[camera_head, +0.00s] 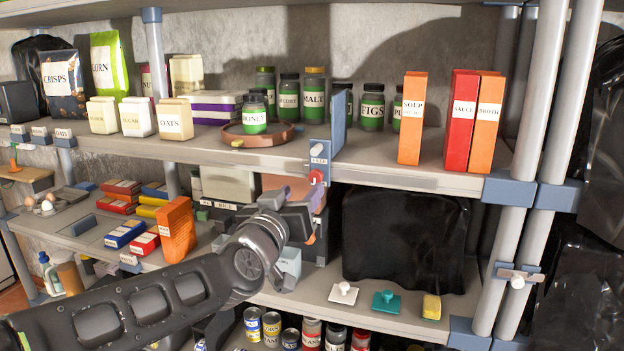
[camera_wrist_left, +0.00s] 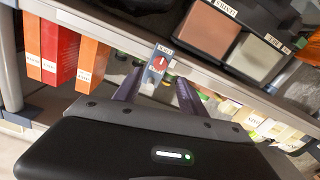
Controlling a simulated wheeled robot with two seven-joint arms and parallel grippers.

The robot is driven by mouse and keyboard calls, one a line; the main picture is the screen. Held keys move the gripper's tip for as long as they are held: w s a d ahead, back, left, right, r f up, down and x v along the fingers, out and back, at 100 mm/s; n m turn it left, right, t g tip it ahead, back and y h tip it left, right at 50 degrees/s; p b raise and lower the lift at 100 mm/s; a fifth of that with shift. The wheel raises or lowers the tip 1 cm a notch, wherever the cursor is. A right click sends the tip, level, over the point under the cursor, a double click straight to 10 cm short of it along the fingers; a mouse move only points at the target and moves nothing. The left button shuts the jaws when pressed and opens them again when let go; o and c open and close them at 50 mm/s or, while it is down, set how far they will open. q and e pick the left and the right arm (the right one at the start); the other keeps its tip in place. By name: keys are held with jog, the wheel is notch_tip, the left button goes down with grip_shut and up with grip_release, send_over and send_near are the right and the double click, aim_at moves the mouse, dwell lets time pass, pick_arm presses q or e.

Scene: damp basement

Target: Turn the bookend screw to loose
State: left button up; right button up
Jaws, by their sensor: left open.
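The blue bookend (camera_head: 339,122) stands on the upper shelf between the jars and the orange soup box. Its clamp hangs over the shelf's front edge, with a small label above a red screw knob (camera_head: 315,177). The red knob also shows in the left wrist view (camera_wrist_left: 159,63), ahead of the fingers. My left gripper (camera_head: 312,208) is open just below and in front of the knob. In the left wrist view its two fingers (camera_wrist_left: 159,92) spread to either side of the clamp, with nothing held. Contact with the knob cannot be told. My right gripper is out of view.
Jars (camera_head: 289,98) and a brown round tray (camera_head: 258,138) stand left of the bookend. Orange and red boxes (camera_head: 461,120) stand right of it. The shelf edge (camera_head: 420,178) runs beside my gripper. Small knobbed pieces (camera_head: 386,301) lie on the shelf below.

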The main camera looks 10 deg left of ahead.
aim_at(315, 177)
pick_arm(q)
jog(key=shift+w+d+p, duration=0.15)
jog(key=shift+w+p, duration=0.45)
jog(key=shift+w, duration=1.4)
jog(key=shift+w+d+p, duration=0.1)
jog(key=shift+w+p, duration=0.5)
jog(key=shift+w, duration=1.35)
grip_shut()
